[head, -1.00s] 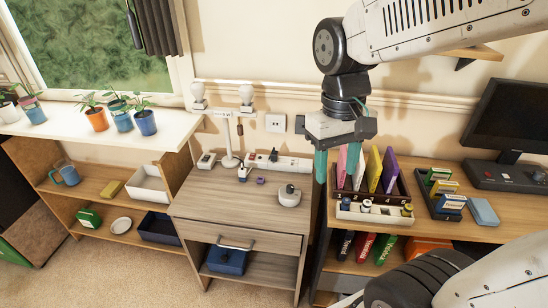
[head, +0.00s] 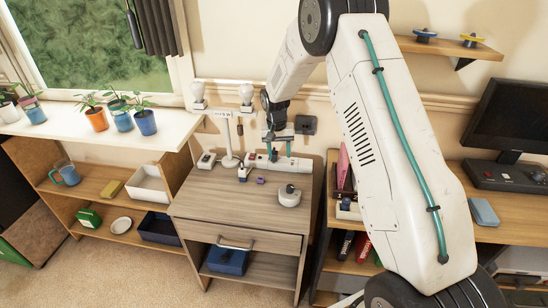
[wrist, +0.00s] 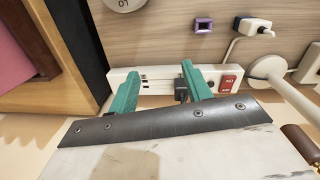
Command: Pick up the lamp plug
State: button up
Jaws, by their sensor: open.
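A black plug (head: 274,156) sits in the white power strip (head: 297,164) at the back of the wooden cabinet. In the wrist view the black plug (wrist: 181,91) stands between my teal fingers, close to the right one, and the strip (wrist: 155,77) runs behind them with a red switch. I cannot tell for sure that it is the lamp's plug. My gripper (head: 279,150) is open and empty, with its fingers pointing down at the strip; it fills the lower wrist view (wrist: 160,72). The white lamp stand (head: 229,138) is left of it.
The wall socket (head: 305,125) is behind my gripper. The cabinet's front area is clear.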

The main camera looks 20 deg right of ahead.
jog(key=m+t, duration=0.1)
jog(key=t, duration=0.1)
send_over(274, 152)
jog(key=s, duration=0.2)
jog(key=shift+w+a+r, duration=0.15)
jog(key=shift+a+r, duration=0.2)
jog(key=shift+r, duration=0.05)
jog(key=shift+w+r, duration=0.1)
jog(key=shift+w, duration=0.15)
jog(key=shift+m, duration=0.3)
jog(key=f, duration=0.5)
jog(key=w+f, duration=0.1)
jog(key=f, duration=0.1)
jog(key=shift+d+f, duration=0.35)
grip_shut()
